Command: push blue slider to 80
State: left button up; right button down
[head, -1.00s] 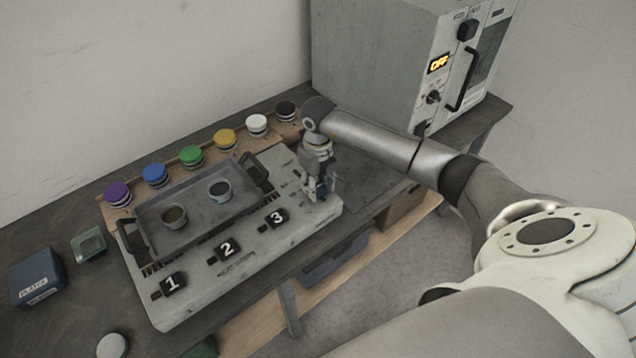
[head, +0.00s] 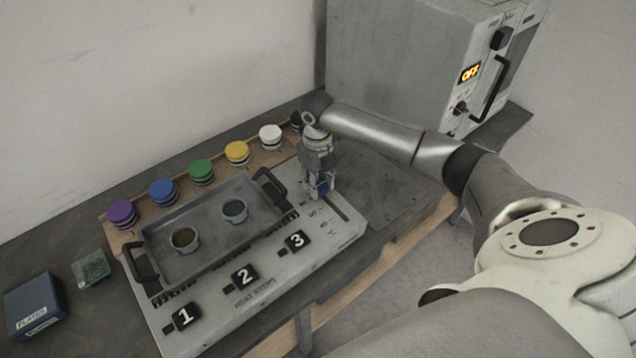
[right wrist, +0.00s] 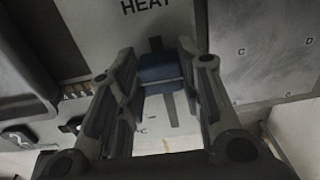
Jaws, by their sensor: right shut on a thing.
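The blue slider (head: 323,188) sits in a track at the right end of the grey heat panel (head: 262,293). My right gripper (head: 320,190) points down over the track and is shut on the slider. In the right wrist view the blue slider (right wrist: 160,72) shows between the two fingers of the gripper (right wrist: 160,80), below the word HEAT. In the head view a bare dark slot runs from the slider towards the panel's front edge. Small scale marks lie beside it, too small to read. My left gripper is not in view.
A dark tray (head: 215,240) with two small cups stands on the panel, left of my right gripper. Number blocks line the panel's front. Several coloured knobs (head: 202,170) stand behind. A grey cabinet (head: 400,70) reading OFF is at the back right. A flat plate (head: 385,190) lies right of the panel.

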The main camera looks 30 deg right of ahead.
aim_at(318, 184)
jog(key=shift+w+r, duration=0.15)
jog(key=shift+w, duration=0.1)
jog(key=shift+s, duration=0.15)
jog(key=c, duration=1)
grip_release()
jog(key=shift+s, duration=0.1)
jog(key=shift+r, duration=0.25)
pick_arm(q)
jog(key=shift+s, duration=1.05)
pick_arm(e)
notch_tip(318, 184, up, 12)
jog(key=shift+f, duration=0.25)
